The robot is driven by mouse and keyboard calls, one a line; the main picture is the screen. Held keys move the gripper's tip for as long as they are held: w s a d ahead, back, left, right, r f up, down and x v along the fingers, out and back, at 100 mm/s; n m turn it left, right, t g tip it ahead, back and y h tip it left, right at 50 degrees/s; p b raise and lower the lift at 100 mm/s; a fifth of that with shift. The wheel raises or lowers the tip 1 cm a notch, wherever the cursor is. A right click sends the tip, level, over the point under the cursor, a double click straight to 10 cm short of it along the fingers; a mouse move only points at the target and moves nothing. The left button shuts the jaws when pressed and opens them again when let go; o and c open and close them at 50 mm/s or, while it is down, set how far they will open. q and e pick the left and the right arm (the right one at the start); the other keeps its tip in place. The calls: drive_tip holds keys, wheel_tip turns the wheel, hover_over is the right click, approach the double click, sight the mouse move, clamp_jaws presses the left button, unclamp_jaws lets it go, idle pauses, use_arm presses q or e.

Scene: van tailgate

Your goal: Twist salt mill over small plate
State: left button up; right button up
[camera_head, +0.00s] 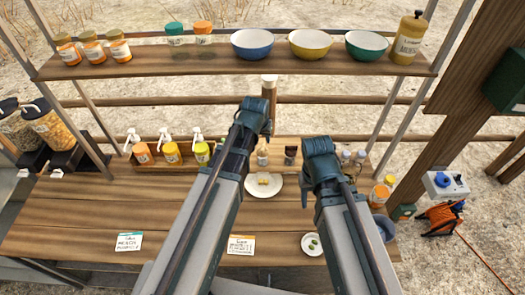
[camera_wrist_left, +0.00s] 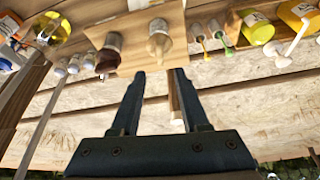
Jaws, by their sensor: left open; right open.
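A pale mill (camera_head: 262,157) and a dark mill (camera_head: 290,155) stand on the back of the wooden counter; I cannot read which holds salt. In the left wrist view the pale mill (camera_wrist_left: 159,42) and the dark mill (camera_wrist_left: 108,50) sit side by side. My left gripper (camera_wrist_left: 155,73) is open and empty, its fingers pointing towards the pale mill, apart from it. A small plate (camera_head: 313,252) with green bits lies at the front right. My right gripper (camera_head: 319,152) is open over the counter, right of a larger plate.
The larger white plate (camera_head: 262,194) holds some food between my arms. Pump bottles (camera_head: 172,153) stand left of the mills. Bowls (camera_head: 310,43) and jars fill the shelf (camera_head: 150,66) above. Two cards (camera_head: 128,241) lie at the front.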

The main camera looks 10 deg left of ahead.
sight(263, 147)
use_arm(q)
drive_tip(key=b+x, duration=0.6)
drive_tip(key=x, duration=0.2)
drive_tip(key=shift+f, duration=0.15)
clamp_jaws()
